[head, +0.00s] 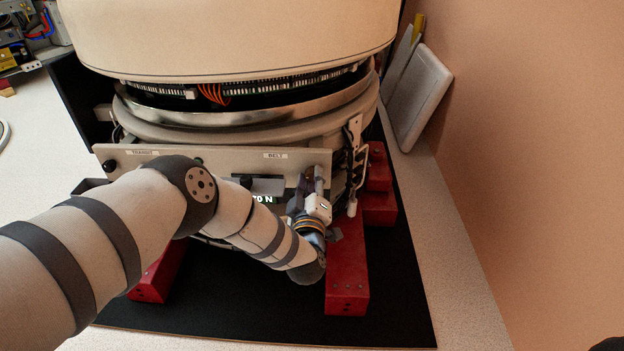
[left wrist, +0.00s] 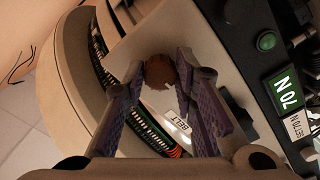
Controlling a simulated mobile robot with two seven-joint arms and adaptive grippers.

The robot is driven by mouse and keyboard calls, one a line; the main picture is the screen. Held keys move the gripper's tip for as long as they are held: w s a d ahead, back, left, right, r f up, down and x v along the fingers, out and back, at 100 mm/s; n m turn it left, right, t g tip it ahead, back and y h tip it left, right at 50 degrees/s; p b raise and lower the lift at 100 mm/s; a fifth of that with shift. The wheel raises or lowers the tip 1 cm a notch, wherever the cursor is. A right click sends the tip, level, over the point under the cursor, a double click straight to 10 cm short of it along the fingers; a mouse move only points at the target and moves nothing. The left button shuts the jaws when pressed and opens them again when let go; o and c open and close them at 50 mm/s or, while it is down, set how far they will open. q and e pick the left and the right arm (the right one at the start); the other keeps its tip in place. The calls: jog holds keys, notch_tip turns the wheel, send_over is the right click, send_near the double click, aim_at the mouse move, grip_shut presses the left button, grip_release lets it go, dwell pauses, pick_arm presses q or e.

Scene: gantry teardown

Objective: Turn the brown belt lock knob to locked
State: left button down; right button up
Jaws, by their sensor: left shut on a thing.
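The brown belt lock knob (left wrist: 160,72) shows in the left wrist view as a round knob beside the BELT label (left wrist: 183,127). My left gripper (left wrist: 160,76) has a finger on each side of the knob and is shut on it. In the head view my left gripper (head: 312,188) is at the right end of the pale front panel (head: 226,160), below the BELT label. It hides the knob there. Whether the knob is at locked cannot be told.
A green display reading 70 N (left wrist: 285,90) and a green button (left wrist: 267,41) sit near the knob. A black knob (head: 110,166) is at the panel's left end, near the TRANSIT label. Cables (head: 357,150) hang right of the panel. Red blocks (head: 347,275) stand on the black mat (head: 240,300).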

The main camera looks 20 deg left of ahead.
pick_arm(q)
jog(key=shift+m, duration=0.5)
jog(key=c, duration=1.3)
grip_release()
jog(key=shift+s, duration=0.1)
jog(key=v, duration=1.2)
